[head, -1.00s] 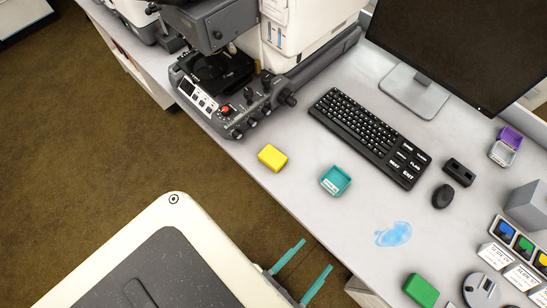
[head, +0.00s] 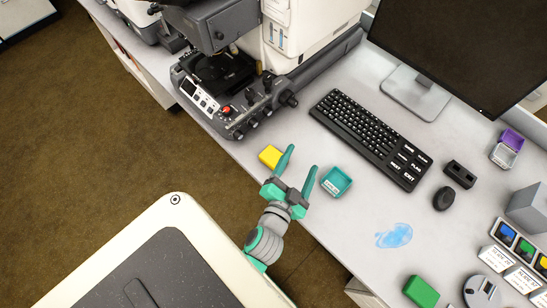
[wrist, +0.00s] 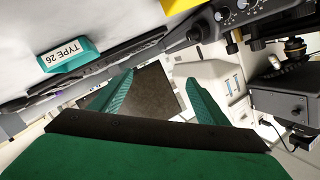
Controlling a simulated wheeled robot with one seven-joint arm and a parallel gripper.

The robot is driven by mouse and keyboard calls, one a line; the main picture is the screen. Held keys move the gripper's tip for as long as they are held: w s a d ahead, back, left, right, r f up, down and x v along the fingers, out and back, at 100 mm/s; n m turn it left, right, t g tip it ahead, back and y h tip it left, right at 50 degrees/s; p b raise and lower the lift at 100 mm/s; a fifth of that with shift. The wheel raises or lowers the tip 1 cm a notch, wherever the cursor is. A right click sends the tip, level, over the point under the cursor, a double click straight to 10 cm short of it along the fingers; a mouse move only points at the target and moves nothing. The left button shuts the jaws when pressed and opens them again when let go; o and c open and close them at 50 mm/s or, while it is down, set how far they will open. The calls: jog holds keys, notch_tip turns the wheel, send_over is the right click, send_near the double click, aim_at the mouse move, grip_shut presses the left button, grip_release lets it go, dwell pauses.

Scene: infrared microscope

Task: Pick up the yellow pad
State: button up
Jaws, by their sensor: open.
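The yellow pad (head: 269,156) lies on the pale desk near its front edge, left of the teal tray, in the head view. My gripper (head: 300,159) is in front of the pad, with its two teal fingers spread and nothing between them. The left finger partly covers the pad's right side in that view. I cannot tell the gripper's height over the desk. In the wrist view my gripper (wrist: 158,82) is open, and a yellow patch at the top edge, cut off by the frame, looks like the pad (wrist: 178,5).
The teal tray (head: 336,183) sits close by the right finger. The microscope (head: 215,85) stands behind and left of the pad. A keyboard (head: 370,135) lies behind the tray. A blue puddle (head: 394,236) and a green block (head: 420,291) are to the right.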

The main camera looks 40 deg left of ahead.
jog(key=w+a+r+n+g+y, duration=0.25)
jog(key=a+r+y, duration=0.2)
jog(key=a, duration=0.45)
jog(key=w+a+r+n+g+y, duration=0.25)
jog(key=a+r, duration=0.25)
jog(key=a, duration=0.4)
jog(key=s+a+r+n+g+y, duration=0.1)
jog(key=s+a+r+n+g, duration=0.2)
jog(key=s+a+n+g, duration=0.55)
jog(key=n+g+h, duration=0.1)
jog(key=n+h, duration=0.7)
jog(key=h, duration=0.6)
send_over(274, 157)
notch_tip(274, 157, down, 10)
jog(key=f, duration=0.4)
jog(key=shift+s+a+f, duration=0.1)
jog(key=shift+a+f, duration=0.05)
jog(key=shift+a, duration=0.15)
jog(key=shift+d+f, duration=0.2)
jog(key=shift+f, duration=2.4)
